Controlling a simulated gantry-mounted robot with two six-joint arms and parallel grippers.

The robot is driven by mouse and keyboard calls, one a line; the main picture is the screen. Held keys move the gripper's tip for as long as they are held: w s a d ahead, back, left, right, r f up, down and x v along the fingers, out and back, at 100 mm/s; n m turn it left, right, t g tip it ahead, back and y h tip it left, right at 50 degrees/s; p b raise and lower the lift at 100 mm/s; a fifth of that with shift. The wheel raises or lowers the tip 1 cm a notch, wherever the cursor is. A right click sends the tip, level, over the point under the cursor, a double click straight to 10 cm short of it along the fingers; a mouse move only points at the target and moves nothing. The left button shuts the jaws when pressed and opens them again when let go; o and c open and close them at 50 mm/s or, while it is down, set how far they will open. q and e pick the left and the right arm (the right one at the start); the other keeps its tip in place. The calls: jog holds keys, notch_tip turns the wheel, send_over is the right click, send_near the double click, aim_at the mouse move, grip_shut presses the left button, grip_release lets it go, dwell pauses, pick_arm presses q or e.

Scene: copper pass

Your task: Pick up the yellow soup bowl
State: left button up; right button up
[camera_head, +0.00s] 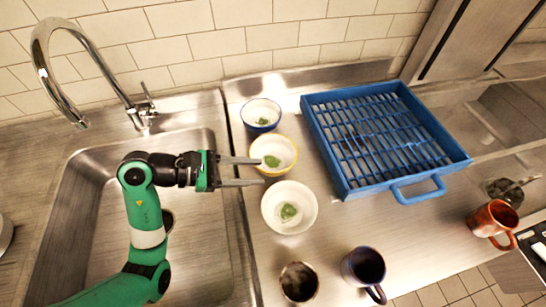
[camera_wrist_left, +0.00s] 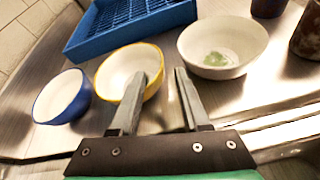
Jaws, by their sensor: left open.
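The yellow soup bowl (camera_head: 280,147) is white inside with a yellow rim and a green patch at its bottom. It stands upright on the steel counter between two other bowls, and also shows in the left wrist view (camera_wrist_left: 118,70). My left gripper (camera_head: 263,171) is open and empty at the bowl's near left side. In the left wrist view, one fingertip of the gripper (camera_wrist_left: 159,72) overlaps the bowl's rim, and the other is in the gap beside the white bowl. I cannot tell whether the fingers touch the bowl. My right gripper is out of view.
A blue-rimmed bowl (camera_head: 261,110) stands behind, a white bowl (camera_head: 300,195) in front. A blue rack (camera_head: 345,187) is close on the right. A dark brown cup (camera_head: 299,283), a dark blue mug (camera_head: 364,268) and an orange-brown mug (camera_head: 494,220) stand nearer. The sink (camera_head: 90,200) is left.

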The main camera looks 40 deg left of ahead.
aim_at(267, 173)
pick_arm(q)
jog(key=x, duration=0.5)
jog(key=shift+w+d+f, duration=0.15)
jog(key=shift+w+d, duration=0.1)
jog(key=shift+w, duration=0.05)
grip_shut()
jog(key=shift+f, duration=0.1)
dwell(0.9)
